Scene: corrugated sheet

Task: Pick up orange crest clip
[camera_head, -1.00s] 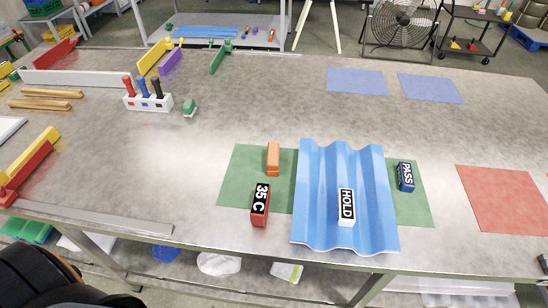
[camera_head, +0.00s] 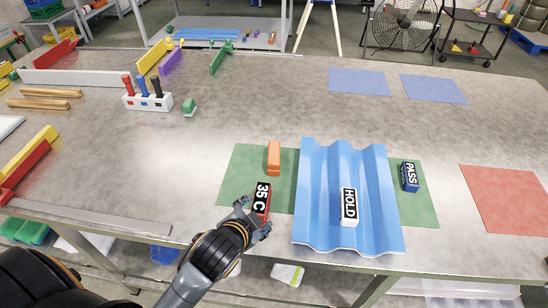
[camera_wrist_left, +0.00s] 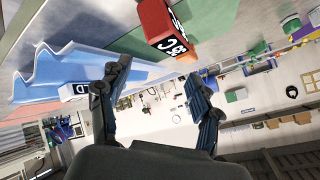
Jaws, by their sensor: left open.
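The orange crest clip (camera_head: 273,157) is a small upright-looking block on the green mat (camera_head: 232,178), left of the blue corrugated sheet (camera_head: 378,222). My left gripper (camera_head: 256,213) is open at the front of the green mat, close around or over the red block marked "35 C" (camera_head: 263,196), nearer the front edge than the clip. In the left wrist view the open fingers (camera_wrist_left: 157,76) hold nothing, and the red block (camera_wrist_left: 165,28) is beyond them. My right gripper is not in view.
A white block marked "HOLD" (camera_head: 348,207) sits on the sheet. A blue block marked "PASS" (camera_head: 409,176) is right of it. The table between is clear.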

